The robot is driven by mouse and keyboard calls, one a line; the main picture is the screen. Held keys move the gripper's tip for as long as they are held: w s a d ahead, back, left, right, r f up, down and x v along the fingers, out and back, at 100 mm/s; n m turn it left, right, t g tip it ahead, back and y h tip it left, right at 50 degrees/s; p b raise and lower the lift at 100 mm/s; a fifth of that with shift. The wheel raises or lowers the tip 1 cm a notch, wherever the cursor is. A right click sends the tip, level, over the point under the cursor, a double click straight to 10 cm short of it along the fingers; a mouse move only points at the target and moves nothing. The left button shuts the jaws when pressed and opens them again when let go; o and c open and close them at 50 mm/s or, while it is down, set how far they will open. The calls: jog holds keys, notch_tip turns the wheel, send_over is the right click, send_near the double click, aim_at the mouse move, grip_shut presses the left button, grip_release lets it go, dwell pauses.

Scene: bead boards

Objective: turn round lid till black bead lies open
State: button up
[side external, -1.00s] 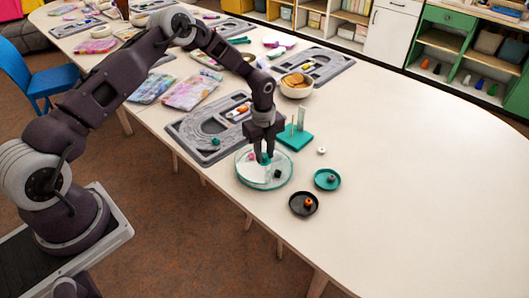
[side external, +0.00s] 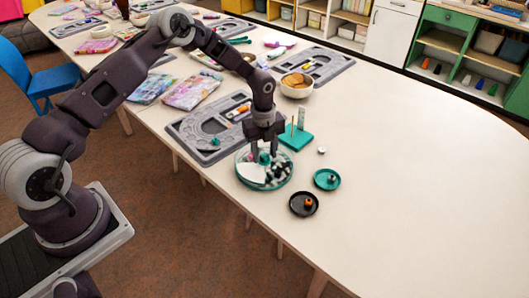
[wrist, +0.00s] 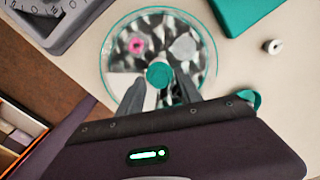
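The round clear lid (wrist: 206,66) with a teal rim and a teal centre knob (wrist: 159,75) covers the shallow round dish, which also shows in the side view (side external: 243,181). Blurred dark and white patches show through the lid. A pink ring-shaped bead (wrist: 136,44) and a pale grey round spot (wrist: 184,46) show at its far side. A white wedge (wrist: 119,84) shows at lower left. I cannot pick out the black bead among the dark patches. My gripper (wrist: 160,80) is open, its fingers on either side of the knob with small gaps.
A teal dish (side external: 327,180) with a grey bead and a black dish (side external: 303,204) with an orange bead stand to the right. A white bead (side external: 322,150) lies nearby. A teal peg stand (side external: 297,138) and a grey board (side external: 190,140) are close behind. The right tabletop is clear.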

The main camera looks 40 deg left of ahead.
aim_at(264, 155)
notch_tip(264, 155, up, 7)
jog(key=shift+s+r, duration=0.1)
dwell(0.5)
jog(key=s+d+r+n+t+y, duration=0.1)
jog(key=s+r+n, duration=0.45)
jog(key=r, duration=0.55)
jog(key=s+r+n+t+y, duration=0.1)
jog(key=s+r+n, duration=0.4)
jog(key=r, duration=0.6)
jog(key=s+d+r+n+t+h, duration=0.1)
jog(key=s+r+n, duration=0.1)
jog(key=s+n, duration=0.4)
jog(key=s+d+r+n+t+h, duration=0.1)
jog(key=s+n, duration=0.5)
jog(key=s, duration=1.1)
notch_tip(264, 155, up, 2)
jog(key=shift+s+d+r+n+t, duration=0.1)
jog(key=shift+s+d+n+t, duration=0.25)
jog(key=shift+d+t, duration=0.25)
